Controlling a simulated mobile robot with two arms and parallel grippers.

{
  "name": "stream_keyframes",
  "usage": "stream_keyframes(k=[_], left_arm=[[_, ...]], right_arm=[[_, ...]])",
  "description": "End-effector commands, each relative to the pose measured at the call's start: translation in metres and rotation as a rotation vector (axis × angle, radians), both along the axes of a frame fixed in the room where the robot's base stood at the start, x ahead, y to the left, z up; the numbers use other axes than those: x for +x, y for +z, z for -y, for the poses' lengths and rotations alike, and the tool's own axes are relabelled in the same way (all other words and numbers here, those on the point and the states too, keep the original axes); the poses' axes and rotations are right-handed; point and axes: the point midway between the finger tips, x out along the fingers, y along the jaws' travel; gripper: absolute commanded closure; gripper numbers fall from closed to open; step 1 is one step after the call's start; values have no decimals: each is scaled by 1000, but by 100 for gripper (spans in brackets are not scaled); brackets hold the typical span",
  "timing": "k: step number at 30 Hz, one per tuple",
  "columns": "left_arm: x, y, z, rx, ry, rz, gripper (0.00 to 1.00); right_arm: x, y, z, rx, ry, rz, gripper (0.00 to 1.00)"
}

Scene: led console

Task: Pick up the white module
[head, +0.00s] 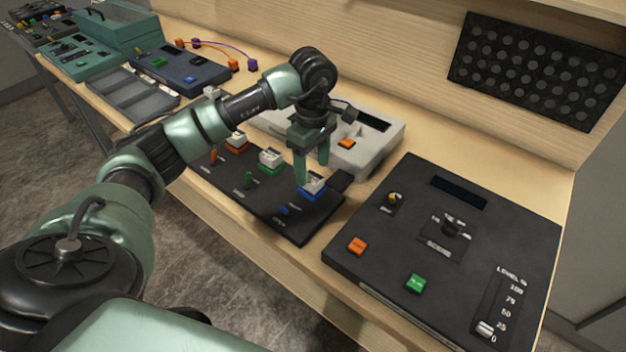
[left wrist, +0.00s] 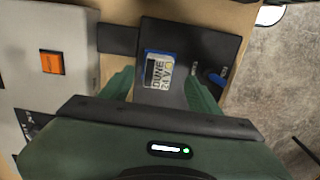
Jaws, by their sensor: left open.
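A black panel (head: 310,226) carries three white-topped modules in a row: one with an orange base (head: 237,139), one with a green base (head: 270,159) and one with a blue base (head: 314,187). I cannot tell from colour alone which one is the white module. My left gripper (head: 312,172) points down over the blue-based module, open. In the left wrist view that module (left wrist: 159,69) shows a label reading "DUNE 24V" and lies ahead of, and between, the open fingers (left wrist: 162,84). Contact is not visible. My right gripper is not in view.
A light grey console (head: 378,150) with an orange button stands just behind the panel. A large black console (head: 400,240) with buttons, a knob and a slider stands at right. A grey tray (head: 125,92) and a dark blue box (head: 185,72) are at left. Small levers stand before the modules.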

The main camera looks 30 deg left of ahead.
Motion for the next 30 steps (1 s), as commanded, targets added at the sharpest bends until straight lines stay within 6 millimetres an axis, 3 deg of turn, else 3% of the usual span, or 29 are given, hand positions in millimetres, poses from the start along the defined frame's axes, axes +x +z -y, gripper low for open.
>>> stream_keyframes(k=[5, 10, 17, 18, 24, 30], left_arm=[[-2, -23, -3, -2, 1, -6, 38], [-1, -44, -3, -2, 0, -1, 38], [0, -47, -4, -1, -1, 1, 38], [0, -47, -4, -1, -1, 1, 41], [0, -47, -4, -1, -1, 1, 97], [0, -47, -4, -1, -1, 1, 100]], right_arm=[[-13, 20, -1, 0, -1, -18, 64], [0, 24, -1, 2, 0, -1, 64], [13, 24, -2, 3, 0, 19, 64], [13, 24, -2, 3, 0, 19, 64], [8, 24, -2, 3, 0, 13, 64], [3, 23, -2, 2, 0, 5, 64]])
